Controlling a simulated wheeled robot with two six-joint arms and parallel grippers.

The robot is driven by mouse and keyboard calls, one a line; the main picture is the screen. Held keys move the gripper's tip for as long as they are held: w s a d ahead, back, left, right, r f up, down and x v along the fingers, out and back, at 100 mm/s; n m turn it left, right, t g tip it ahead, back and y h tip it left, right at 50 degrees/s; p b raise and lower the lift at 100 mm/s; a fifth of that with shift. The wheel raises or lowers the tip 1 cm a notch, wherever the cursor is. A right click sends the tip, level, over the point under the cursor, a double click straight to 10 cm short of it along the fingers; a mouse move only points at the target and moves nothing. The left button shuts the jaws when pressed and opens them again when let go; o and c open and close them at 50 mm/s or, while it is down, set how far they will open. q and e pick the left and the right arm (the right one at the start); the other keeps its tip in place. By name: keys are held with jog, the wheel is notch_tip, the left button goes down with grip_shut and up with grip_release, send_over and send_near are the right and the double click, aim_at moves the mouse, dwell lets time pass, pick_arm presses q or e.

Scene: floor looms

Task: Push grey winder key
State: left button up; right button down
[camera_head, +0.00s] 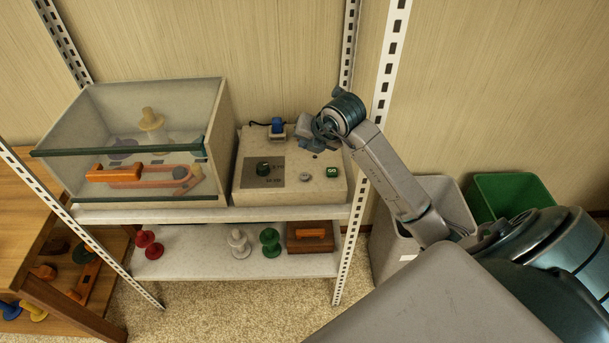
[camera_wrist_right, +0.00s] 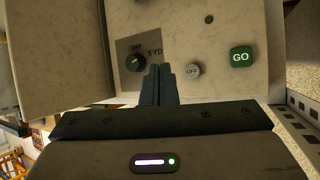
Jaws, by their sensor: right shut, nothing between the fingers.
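The grey winder key (camera_head: 305,180), a small round button marked OFF, sits on the sloping top of a pale speckled box (camera_head: 240,190). It also shows in the right wrist view (camera_wrist_right: 193,71), just right of my fingertips. My right gripper (camera_head: 308,145) is above the box, behind the grey key in the head view. Its dark fingers (camera_wrist_right: 158,70) are shut together with nothing between them. In the wrist view they appear beside the key; I cannot tell their height above the panel. My left gripper is not in view.
A green GO key (camera_wrist_right: 240,57) is right of the grey key. A dark dial (camera_wrist_right: 136,62) is on its left. A blue part (camera_head: 277,126) stands at the box's back. A glass case (camera_head: 150,150) stands to the left. A slotted shelf post (camera_head: 385,70) rises on the right.

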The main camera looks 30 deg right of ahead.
jog(key=shift+f, duration=0.1)
jog(key=b, duration=0.6)
send_over(306, 177)
notch_tip(306, 177, down, 8)
jog(key=shift+f, duration=0.4)
dwell(0.5)
dwell(1.0)
jog(key=shift+f+b, duration=0.35)
jog(key=shift+b, duration=0.1)
